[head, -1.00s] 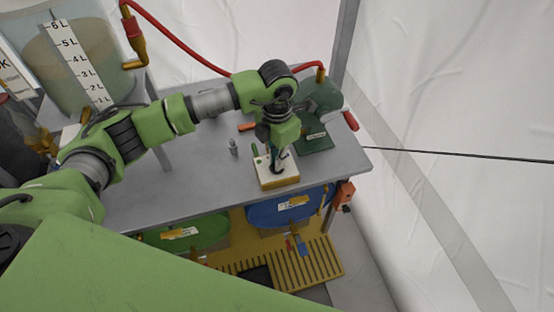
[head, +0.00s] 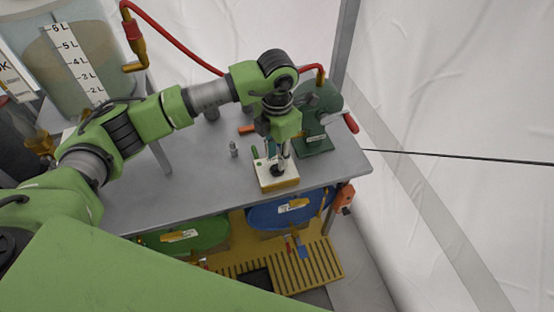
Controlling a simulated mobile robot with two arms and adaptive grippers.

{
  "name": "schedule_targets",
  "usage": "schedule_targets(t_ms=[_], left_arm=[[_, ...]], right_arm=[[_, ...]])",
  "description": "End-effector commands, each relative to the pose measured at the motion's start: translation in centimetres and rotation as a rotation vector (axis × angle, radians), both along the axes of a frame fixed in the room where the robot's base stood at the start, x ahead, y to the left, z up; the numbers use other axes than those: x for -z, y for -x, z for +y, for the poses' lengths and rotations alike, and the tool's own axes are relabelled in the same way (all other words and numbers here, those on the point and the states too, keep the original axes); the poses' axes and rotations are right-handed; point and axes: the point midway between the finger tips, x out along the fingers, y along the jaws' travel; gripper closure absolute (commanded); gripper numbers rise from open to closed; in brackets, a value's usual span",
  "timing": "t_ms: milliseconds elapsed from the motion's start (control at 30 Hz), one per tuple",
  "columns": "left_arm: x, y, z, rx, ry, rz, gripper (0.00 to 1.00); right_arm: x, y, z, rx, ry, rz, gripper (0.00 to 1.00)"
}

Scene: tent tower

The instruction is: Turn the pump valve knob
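A small white box with a yellow base (head: 279,184) stands near the front edge of the grey table. A dark knob (head: 277,170) sits on its top, partly hidden by my fingers. My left gripper (head: 278,158) points down right above the knob, with its fingers apart. Whether they touch the knob is hard to see. The green pump (head: 318,120) with a red handle (head: 351,122) stands behind and to the right of the box. My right gripper is not in view.
The grey table (head: 190,185) is mostly bare left of the box. A small metal fitting (head: 233,149) stands there. A red hose (head: 170,40) runs behind my arm to the pump. A large graduated tank (head: 75,60) is at the back left. Blue (head: 275,213) and green drums lie below.

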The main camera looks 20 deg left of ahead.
Motion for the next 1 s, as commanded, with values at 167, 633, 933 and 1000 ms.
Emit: schedule_targets(t_ms=[167,633,933,1000], left_arm=[[-4.2,-0.1,0.0,0.000,0.001,-0.006,0.75],[-9.2,0.0,0.0,0.000,0.000,0.000,0.75],[-9.2,0.0,0.0,0.000,0.001,-0.001,0.75],[-9.2,0.0,0.0,0.000,0.001,-0.001,0.75]], right_arm=[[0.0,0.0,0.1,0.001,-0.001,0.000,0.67],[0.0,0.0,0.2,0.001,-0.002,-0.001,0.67],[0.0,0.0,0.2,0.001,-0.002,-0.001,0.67],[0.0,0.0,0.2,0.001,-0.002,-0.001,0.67]])
